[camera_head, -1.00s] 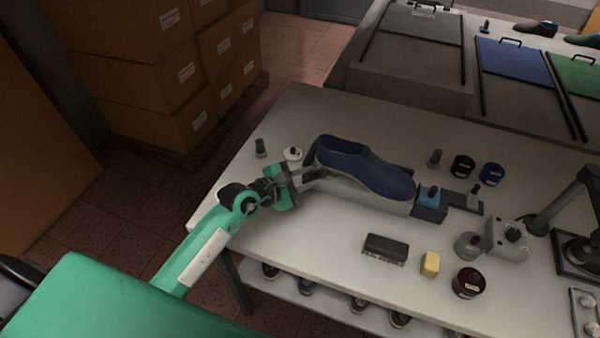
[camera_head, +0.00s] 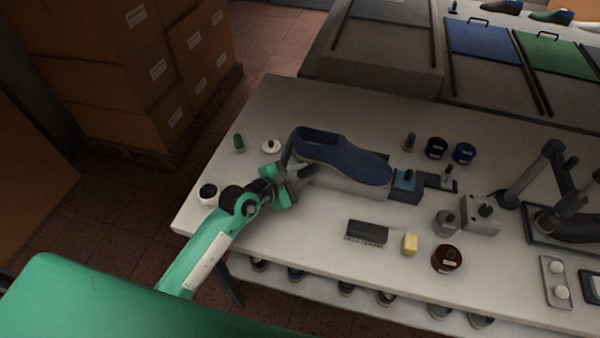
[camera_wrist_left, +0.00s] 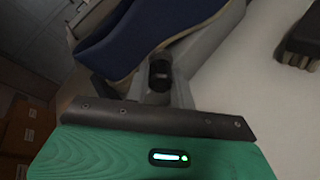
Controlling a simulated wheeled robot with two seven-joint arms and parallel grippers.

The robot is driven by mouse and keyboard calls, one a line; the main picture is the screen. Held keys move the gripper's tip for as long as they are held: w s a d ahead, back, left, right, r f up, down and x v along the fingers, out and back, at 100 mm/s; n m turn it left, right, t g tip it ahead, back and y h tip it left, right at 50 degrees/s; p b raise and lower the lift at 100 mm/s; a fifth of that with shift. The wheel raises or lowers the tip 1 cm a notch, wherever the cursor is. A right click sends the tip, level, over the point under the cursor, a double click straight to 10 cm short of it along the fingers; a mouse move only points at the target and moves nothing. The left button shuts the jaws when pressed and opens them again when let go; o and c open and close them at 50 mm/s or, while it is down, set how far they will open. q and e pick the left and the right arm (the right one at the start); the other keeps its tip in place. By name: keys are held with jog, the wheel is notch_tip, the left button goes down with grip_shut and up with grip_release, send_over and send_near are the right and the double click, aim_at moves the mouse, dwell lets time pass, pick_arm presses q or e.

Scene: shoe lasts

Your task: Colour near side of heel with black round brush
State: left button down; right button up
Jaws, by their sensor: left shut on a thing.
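A navy blue shoe (camera_head: 343,158) sits on a grey last holder (camera_head: 335,183) on the white table, heel to the left and toe to the right. My left gripper (camera_head: 293,180) is at the near side of the heel, shut on a small dark thing, which I take to be the black round brush. In the left wrist view a black round end (camera_wrist_left: 160,75) shows just beyond the grey jaw edge (camera_wrist_left: 160,119), close under the shoe's sole edge (camera_wrist_left: 120,72). I cannot tell whether it touches the heel. My right gripper is not in view.
Dark and blue jars (camera_head: 464,153) stand behind right.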

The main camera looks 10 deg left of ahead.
pick_arm(q)
jog(key=shift+w+a+b, duration=0.2)
jog(key=shift+a+b, duration=0.15)
jog(key=shift+a, duration=1.2)
jog(key=shift+w+a+b, duration=0.15)
jog(key=shift+a+b, duration=0.2)
jog(key=shift+a, duration=0.35)
jog(key=shift+w+a+b, duration=0.1)
jog(key=shift+a+b, duration=0.2)
jog(key=shift+a, duration=0.35)
jog(key=shift+r, duration=0.1)
jog(key=shift+a, duration=0.15)
jog(key=shift+s+a+p, duration=0.2)
jog(key=shift+s+p, duration=0.6)
jog(key=shift+s, duration=2.25)
